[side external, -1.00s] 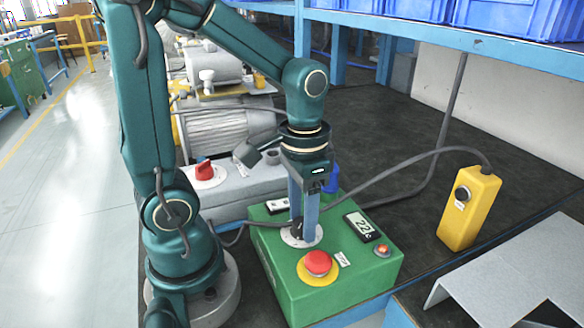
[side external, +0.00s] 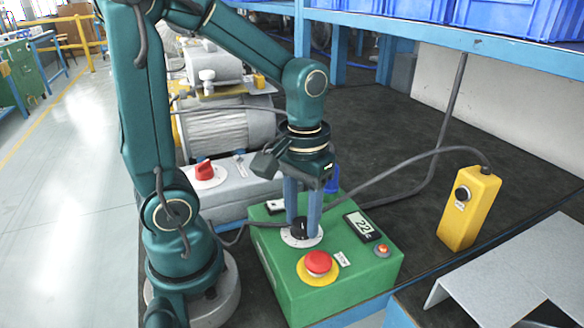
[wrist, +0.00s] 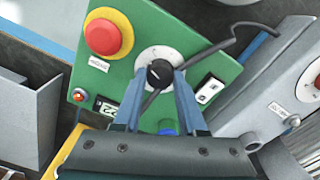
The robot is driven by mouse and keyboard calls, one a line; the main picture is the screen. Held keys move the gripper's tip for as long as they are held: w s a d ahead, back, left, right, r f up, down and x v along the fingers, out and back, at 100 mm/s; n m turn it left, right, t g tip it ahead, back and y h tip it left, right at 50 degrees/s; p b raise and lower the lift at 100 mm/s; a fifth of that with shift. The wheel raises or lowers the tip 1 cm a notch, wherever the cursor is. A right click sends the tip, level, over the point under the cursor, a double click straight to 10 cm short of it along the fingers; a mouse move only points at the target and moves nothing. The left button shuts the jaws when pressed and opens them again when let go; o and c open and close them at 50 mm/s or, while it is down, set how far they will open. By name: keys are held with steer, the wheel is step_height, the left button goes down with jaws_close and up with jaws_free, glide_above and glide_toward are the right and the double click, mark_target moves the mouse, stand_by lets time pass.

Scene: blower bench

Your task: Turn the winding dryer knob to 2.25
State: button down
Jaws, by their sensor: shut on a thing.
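A green control box (side external: 350,275) stands on the dark bench. Its black knob (side external: 299,229) sits on a white dial plate (side external: 302,240); the knob also shows in the wrist view (wrist: 159,74). My gripper (side external: 304,234) points down from above, with its two blue-grey fingers shut on the knob's sides. In the wrist view my gripper (wrist: 160,80) has one fingertip on each side of the knob. A small display (side external: 363,227) on the box reads about 22; any decimal point is too small to tell. The dial marks are not legible.
A red mushroom button (side external: 318,263) and a small orange-red lamp (side external: 383,250) sit on the box top. A grey cable (side external: 400,160) arches to a yellow box (side external: 469,209) at the right. A grey box with a red switch (side external: 204,170) and a motor (side external: 220,130) stand behind.

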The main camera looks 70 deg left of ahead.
mark_target(302, 223)
steer(key=n, duration=0.4)
steer(key=shift+n, duration=2)
steer(key=shift+c, duration=2.3)
jaws_free()
steer(key=shift+r, duration=2.6)
